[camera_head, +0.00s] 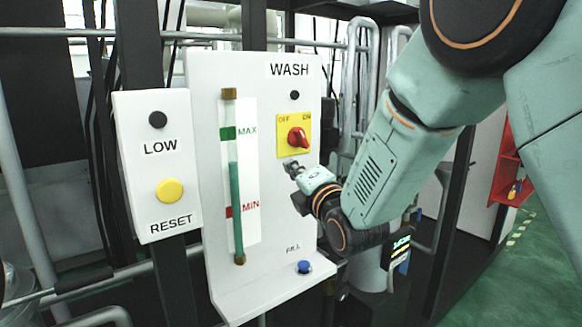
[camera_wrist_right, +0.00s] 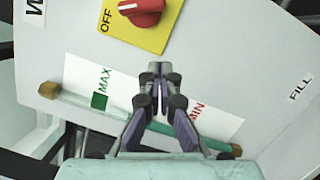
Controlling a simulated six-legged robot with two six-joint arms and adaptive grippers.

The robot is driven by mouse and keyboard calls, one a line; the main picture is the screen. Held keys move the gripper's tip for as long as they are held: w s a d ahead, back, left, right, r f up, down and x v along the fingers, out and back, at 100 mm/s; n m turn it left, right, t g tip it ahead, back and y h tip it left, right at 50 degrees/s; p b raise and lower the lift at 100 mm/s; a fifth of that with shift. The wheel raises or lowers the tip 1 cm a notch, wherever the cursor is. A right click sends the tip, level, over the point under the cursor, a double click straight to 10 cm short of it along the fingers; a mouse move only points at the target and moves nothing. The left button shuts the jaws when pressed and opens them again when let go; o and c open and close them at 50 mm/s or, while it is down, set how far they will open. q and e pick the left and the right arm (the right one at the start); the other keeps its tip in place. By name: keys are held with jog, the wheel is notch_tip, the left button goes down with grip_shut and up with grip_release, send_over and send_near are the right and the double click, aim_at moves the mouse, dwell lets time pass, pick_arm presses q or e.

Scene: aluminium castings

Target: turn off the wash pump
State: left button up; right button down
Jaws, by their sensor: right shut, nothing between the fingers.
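The wash panel (camera_head: 215,90) is a white upright board labelled WASH. On it a red rotary knob (camera_head: 298,137) sits on a yellow plate (camera_head: 283,152) marked OFF at left and ON at right. The knob seems tilted toward ON. In the right wrist view the knob (camera_wrist_right: 143,10) is cut by the top edge. My right gripper (camera_head: 291,168) is shut and empty, just below the yellow plate and apart from the knob. Its closed fingertips (camera_wrist_right: 160,72) show below the plate in the wrist view. My left gripper is not in view.
A sight tube (camera_head: 236,200) with MAX and MIN marks runs left of the knob. A blue FILL button (camera_head: 304,267) is low on the panel. A separate box (camera_head: 180,120) carries a yellow RESET button (camera_head: 169,190). A dark indicator (camera_head: 295,95) sits under WASH.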

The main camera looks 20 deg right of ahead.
jog(key=s+d, duration=0.1)
jog(key=s, duration=0.6)
jog(key=shift+s+d+f, duration=0.2)
jog(key=shift+d+f, duration=0.05)
jog(key=shift+f, duration=0.2)
